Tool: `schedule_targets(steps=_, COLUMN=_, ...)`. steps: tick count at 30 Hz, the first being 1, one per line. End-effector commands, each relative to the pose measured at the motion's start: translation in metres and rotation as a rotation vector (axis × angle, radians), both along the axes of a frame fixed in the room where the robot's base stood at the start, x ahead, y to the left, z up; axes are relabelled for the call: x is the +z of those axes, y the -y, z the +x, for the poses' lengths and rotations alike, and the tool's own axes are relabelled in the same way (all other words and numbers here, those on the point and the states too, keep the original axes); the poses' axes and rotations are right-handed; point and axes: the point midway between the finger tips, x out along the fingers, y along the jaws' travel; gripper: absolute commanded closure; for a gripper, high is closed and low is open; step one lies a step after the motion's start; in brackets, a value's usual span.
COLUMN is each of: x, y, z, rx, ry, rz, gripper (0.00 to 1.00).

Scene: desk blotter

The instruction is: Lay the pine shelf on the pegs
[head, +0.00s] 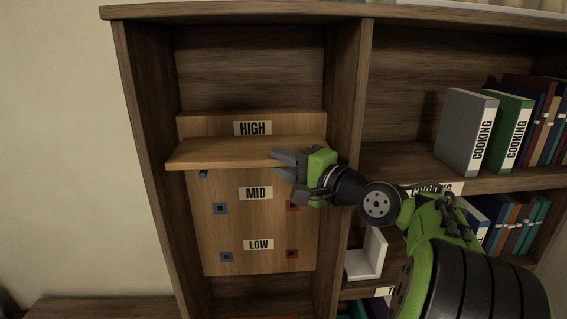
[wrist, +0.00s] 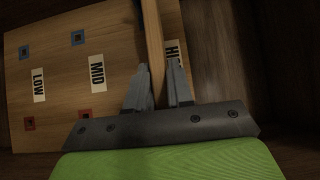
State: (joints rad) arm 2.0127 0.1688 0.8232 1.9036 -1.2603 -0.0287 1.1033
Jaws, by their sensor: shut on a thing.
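The pine shelf (head: 225,154) is a light wooden board held roughly level across the upper part of the peg panel, just under the HIGH label (head: 252,128). My gripper (head: 282,164) is shut on the shelf's right end; the wrist view (wrist: 157,90) shows the fingers on either side of the board (wrist: 153,40). A blue peg (head: 203,174) shows just below the shelf's left part. The panel (head: 255,220) also carries the MID label (head: 256,193) and LOW label (head: 258,244), with blue square sockets at left and red ones at right. I cannot tell whether the shelf touches the peg.
The panel stands inside a dark wooden bookcase bay, with an upright divider (head: 347,110) close to my gripper. Cooking books (head: 467,130) and a white bookend (head: 370,255) stand in the bay to the right. Space in front of the lower panel is clear.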

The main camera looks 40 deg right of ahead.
Motion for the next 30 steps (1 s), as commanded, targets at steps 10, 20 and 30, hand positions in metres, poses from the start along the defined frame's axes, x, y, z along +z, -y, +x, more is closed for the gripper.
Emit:
schedule_targets(steps=10, x=-0.0071, y=-0.0004, z=0.0002, rx=0.001, ry=0.003, rz=-0.001, gripper=1.00)
schedule_targets(steps=20, x=-0.0088, y=-0.0001, z=0.0001, rx=0.000, ry=0.002, rz=-0.001, gripper=0.49)
schedule_targets(steps=30, x=-0.0101, y=0.0016, z=-0.0065, rx=-0.002, ry=-0.003, rz=0.001, gripper=0.49)
